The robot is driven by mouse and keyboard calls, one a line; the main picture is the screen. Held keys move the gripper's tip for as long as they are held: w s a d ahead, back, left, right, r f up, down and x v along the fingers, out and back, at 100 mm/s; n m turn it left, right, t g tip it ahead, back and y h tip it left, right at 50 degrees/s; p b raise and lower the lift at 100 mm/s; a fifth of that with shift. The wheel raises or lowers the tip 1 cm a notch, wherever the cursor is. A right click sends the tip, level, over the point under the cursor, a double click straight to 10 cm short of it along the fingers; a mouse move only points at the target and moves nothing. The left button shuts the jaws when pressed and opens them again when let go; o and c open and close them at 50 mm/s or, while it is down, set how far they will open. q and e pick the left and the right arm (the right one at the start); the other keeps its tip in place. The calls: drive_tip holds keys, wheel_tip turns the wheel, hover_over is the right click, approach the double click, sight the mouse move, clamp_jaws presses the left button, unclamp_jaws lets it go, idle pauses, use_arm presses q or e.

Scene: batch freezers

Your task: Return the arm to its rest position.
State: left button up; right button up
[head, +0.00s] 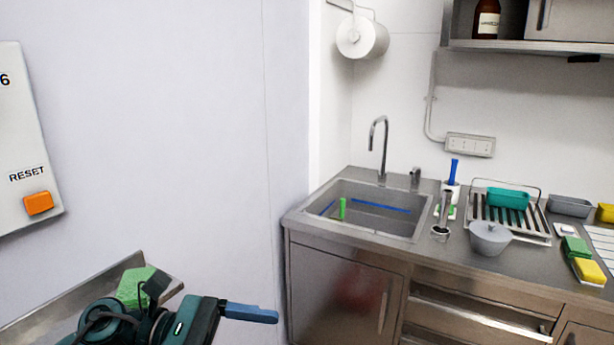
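My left gripper (250,313) is at the bottom left of the head view, dark teal with a blue finger pointing right. Only one finger shows clearly, so I cannot tell whether it is open or shut. Nothing shows at its tip. It is in front of the pale wall, left of the sink counter, and appears apart from both. My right gripper is not in view.
A green block (133,288) shows behind my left arm near a metal ledge (60,302). An orange reset button (38,204) is on the left panel. At right, the steel counter (440,258) holds a sink (400,228), a drying rack (486,212) and a grey pot (490,240).

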use_arm(q)
drive_tip(key=w+a+f+m+t+y, duration=0.15)
drive_tip(key=f+m+t, duration=0.35)
drive_tip(key=m, duration=0.7)
drive_tip(key=w+a+f+m+t+y, duration=0.1)
drive_tip(key=w+f+m+t+y, duration=0.15)
drive_tip(key=m+t, duration=0.7)
drive_tip(key=w+a+f+m+t+y, duration=0.1)
drive_tip(key=a+f+m+t+y, duration=0.2)
drive_tip(key=m, duration=1.2)
drive_tip(key=s+a+f+n+g+y, duration=0.1)
drive_tip(key=s+f+n+g+y, duration=0.2)
drive_tip(key=s+f+n, duration=0.4)
drive_tip(key=s+a+f+n+g+y, duration=0.1)
drive_tip(key=s+f+n+g+y, duration=0.3)
drive_tip(key=f+n, duration=0.7)
wheel_tip(320, 180, down, 4)
drive_tip(key=s, duration=0.2)
drive_tip(key=shift+s, duration=0.35)
